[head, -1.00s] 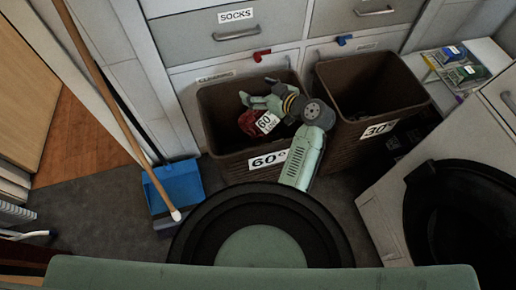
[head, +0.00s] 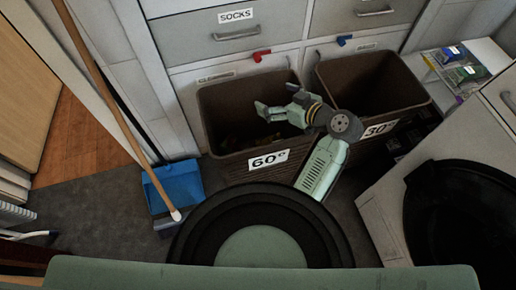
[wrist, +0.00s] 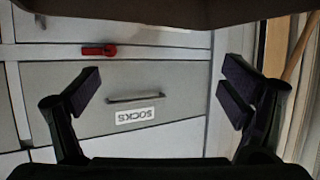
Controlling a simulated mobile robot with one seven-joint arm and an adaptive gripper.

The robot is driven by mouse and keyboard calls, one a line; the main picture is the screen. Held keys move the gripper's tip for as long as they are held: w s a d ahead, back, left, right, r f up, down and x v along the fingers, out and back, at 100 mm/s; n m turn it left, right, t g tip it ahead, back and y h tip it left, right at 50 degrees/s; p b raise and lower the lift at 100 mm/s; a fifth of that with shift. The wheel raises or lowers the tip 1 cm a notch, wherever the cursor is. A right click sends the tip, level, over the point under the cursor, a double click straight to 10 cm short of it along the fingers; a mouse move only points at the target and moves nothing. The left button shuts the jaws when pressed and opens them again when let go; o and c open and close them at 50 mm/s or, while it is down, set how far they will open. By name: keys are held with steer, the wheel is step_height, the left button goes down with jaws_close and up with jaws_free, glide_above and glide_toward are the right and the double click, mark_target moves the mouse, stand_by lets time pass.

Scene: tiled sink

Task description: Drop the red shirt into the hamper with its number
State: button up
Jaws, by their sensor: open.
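My gripper (head: 277,101) is open and empty above the right part of the brown hamper marked 60° (head: 233,168). In the wrist view its two fingers stand wide apart with nothing between them (wrist: 160,88). The red shirt is not clearly visible now. Only dim, dark shapes show deep inside the 60° hamper, and I cannot tell which of them is the shirt. The brown hamper marked 30° (head: 400,112) stands to the right, partly behind my arm.
Grey drawers, one labelled SOCKS (head: 235,30), rise behind the hampers, with a red hook (head: 262,55) and a blue hook (head: 344,41). A broom (head: 110,88) and blue dustpan (head: 180,185) stand at left. A white front-loader (head: 385,215) is at right.

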steer(key=v, duration=0.4)
stand_by(0.4)
